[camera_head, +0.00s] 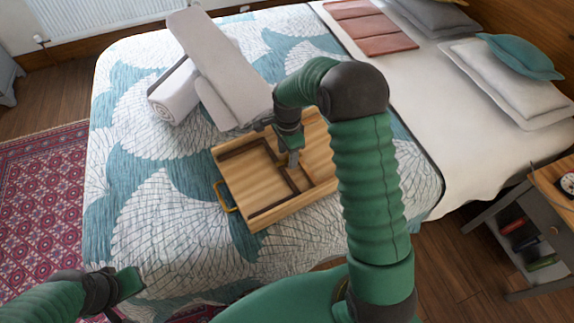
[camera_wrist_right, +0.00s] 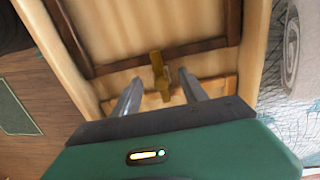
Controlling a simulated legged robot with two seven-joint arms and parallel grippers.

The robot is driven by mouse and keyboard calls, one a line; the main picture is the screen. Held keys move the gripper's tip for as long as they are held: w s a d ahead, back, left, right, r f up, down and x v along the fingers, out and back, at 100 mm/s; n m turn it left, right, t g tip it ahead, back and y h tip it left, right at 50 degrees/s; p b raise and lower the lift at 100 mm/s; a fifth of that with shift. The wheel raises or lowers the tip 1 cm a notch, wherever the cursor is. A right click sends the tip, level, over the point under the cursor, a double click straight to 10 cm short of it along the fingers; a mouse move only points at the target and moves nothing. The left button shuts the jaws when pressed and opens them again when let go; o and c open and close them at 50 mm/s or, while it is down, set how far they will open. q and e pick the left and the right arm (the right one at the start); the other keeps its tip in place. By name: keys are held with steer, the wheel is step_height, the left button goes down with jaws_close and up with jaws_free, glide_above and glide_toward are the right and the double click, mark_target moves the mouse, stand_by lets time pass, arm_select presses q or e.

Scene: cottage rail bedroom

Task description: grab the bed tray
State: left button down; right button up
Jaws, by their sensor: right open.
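The wooden bed tray (camera_head: 238,175) lies on the bed, with darker wooden strips on its top and a brass handle (camera_head: 225,196) at its left end. My right gripper (camera_head: 292,158) is over the tray, pointing down, partly hidden by its own arm. In the right wrist view the tray (camera_wrist_right: 150,25) fills the upper middle. The right gripper (camera_wrist_right: 161,92) is open there, its two fingers on either side of a brass piece (camera_wrist_right: 160,75); I cannot tell whether they touch it. My left gripper (camera_head: 122,287) is at the lower left, away from the tray; its jaws are unclear.
The bed (camera_head: 150,215) has a blue and white patterned cover. Rolled and folded grey towels (camera_head: 215,70) lie just behind the tray. Pillows (camera_head: 500,80) are at the right. A nightstand (camera_head: 550,190) stands at the right edge. A red rug (camera_head: 45,190) covers the floor at left.

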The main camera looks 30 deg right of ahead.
steer(key=shift+d+f, duration=0.15)
steer(key=shift+f, duration=0.6)
steer(key=shift+w+d+f, duration=0.1)
steer(key=shift+d+f, duration=0.1)
steer(key=shift+d, duration=0.1)
steer(key=shift+a+r, duration=0.15)
steer(key=shift+a, duration=0.15)
steer(key=c, duration=0.8)
jaws_close()
steer(key=shift+d, duration=0.1)
